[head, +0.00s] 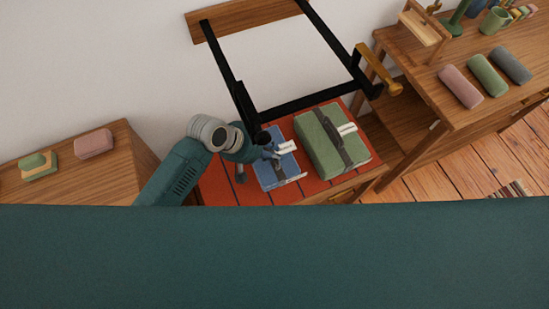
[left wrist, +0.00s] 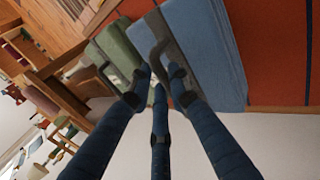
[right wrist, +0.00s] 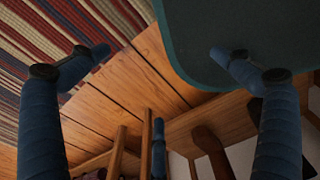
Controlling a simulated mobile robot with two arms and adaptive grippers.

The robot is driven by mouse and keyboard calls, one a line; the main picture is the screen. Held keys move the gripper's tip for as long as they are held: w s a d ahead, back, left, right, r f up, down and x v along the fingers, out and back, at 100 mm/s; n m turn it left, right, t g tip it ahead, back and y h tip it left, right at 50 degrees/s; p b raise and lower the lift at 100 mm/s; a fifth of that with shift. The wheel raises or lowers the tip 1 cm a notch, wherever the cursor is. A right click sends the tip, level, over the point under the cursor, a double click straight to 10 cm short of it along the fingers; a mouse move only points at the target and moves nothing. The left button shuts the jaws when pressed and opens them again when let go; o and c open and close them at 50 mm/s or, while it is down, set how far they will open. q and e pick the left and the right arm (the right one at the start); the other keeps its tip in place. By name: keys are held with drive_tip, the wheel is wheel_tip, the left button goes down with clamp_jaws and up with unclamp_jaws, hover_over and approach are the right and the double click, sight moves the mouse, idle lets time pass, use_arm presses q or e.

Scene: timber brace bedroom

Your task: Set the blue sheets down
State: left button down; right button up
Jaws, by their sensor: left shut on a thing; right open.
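The blue sheets (head: 285,177) are a folded blue bundle with a dark strap and a white tag. They are at the red-orange slatted surface (head: 222,185), left of a green strapped bundle (head: 316,145). I cannot tell whether they rest on it or hang just above. My left gripper (head: 258,161) is at the bundle's left and top side. In the left wrist view its fingers (left wrist: 160,82) are shut on the dark strap of the blue sheets (left wrist: 205,50). My right gripper (right wrist: 160,65) shows only in its wrist view, open and empty, with wooden floor beyond it.
A black frame (head: 300,103) stands behind the bundles. A wooden table with rolled cloths (head: 487,75) is at the right. A wooden cabinet (head: 130,165) with a pink bundle (head: 94,143) is at the left. A striped rug (right wrist: 60,35) lies on the floor.

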use_arm(q)
drive_tip(key=shift+w+f, duration=0.1)
drive_tip(key=shift+f, duration=2.05)
drive_tip(key=shift+f, duration=0.2)
drive_tip(key=c, duration=1.6)
unclamp_jaws()
drive_tip(key=v, duration=1.2)
drive_tip(key=shift+r+p, duration=0.2)
drive_tip(key=shift+p, duration=0.15)
